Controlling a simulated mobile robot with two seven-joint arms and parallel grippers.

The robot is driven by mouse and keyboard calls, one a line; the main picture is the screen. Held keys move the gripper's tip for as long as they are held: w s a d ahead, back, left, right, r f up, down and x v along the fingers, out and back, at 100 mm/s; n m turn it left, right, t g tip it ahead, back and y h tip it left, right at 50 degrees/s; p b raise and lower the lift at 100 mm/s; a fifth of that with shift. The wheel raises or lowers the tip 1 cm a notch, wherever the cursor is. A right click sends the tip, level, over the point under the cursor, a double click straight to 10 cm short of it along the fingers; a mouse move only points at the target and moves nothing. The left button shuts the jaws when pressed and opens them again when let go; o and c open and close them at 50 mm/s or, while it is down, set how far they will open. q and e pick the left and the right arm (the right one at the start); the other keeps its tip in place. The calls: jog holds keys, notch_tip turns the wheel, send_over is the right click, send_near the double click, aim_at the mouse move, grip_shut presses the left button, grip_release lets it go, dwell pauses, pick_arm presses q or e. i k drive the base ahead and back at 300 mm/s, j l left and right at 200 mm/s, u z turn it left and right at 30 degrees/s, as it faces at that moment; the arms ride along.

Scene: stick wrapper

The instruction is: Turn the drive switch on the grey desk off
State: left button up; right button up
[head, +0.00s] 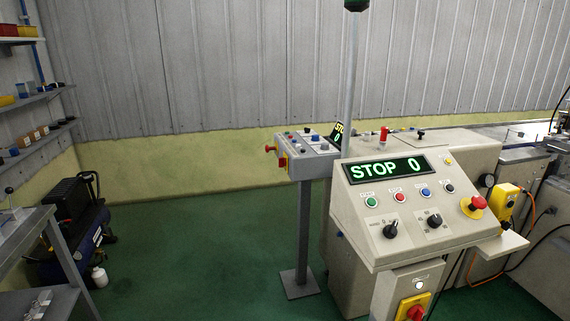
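A small grey control desk (312,142) stands on a grey post at mid-distance. Neither of my grippers is in view.
A larger beige console (420,204) stands in front at right; its display (386,170) reads "STOP 0". A red and yellow switch (413,307) is below it. A grey workbench (25,230) and black compressor (72,205) are at left. The green floor (200,250) between is clear.

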aim_at(283, 162)
jog(key=i+j+u, duration=0.3)
jog(key=i+j, duration=0.4)
jog(key=i, duration=0.2)
jog(key=i+j, duration=0.15)
jog(key=i, duration=0.25)
jog(key=i+j, duration=0.2)
jog(key=i, duration=0.25)
jog(key=i+l+z, duration=0.15)
jog(key=i+z, duration=0.75)
jog(key=i, duration=0.15)
jog(key=i+z, duration=0.1)
jog(key=i, duration=0.2)
